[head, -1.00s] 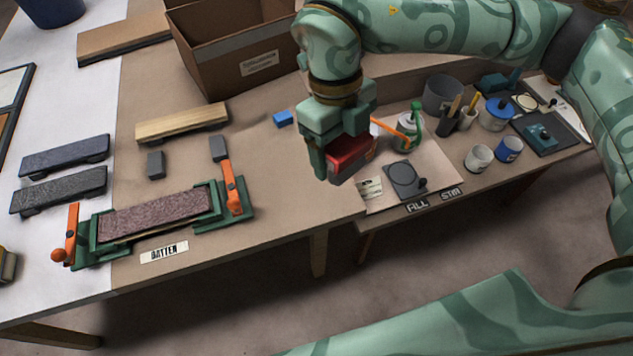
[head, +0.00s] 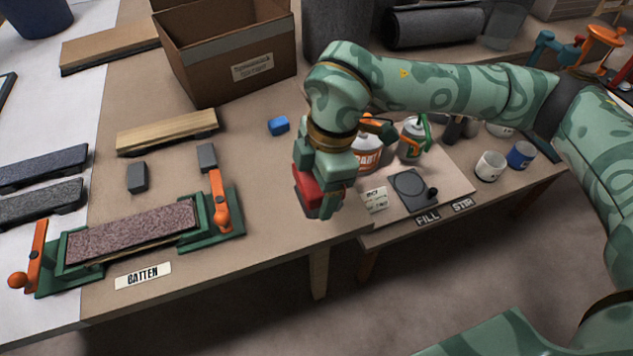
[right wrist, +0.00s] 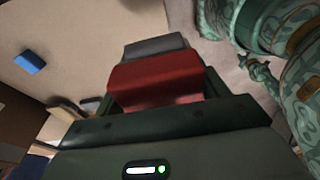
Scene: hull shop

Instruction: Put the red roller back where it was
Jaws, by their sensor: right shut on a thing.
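My right gripper (head: 322,200) is shut on a red block-like thing (head: 306,187) with a grey part. It holds it over the right end of the workbench, near the front edge; the gap below cannot be told. In the right wrist view the red thing (right wrist: 158,82) fills the space between the fingers of the gripper (right wrist: 155,100), with its grey part (right wrist: 155,47) beyond. It looks blocky, and I see no clear roller shape. Part of it is hidden by the fingers. My left gripper is not in view.
A green clamp fixture with orange levers (head: 220,202) holds a rough strip above the BATTEN label (head: 143,275). A blue block (head: 278,125), grey blocks (head: 137,177) and a cardboard box (head: 240,85) stand behind. Cans (head: 412,138) and cups (head: 490,166) stand to the right. Bench before the blue block is clear.

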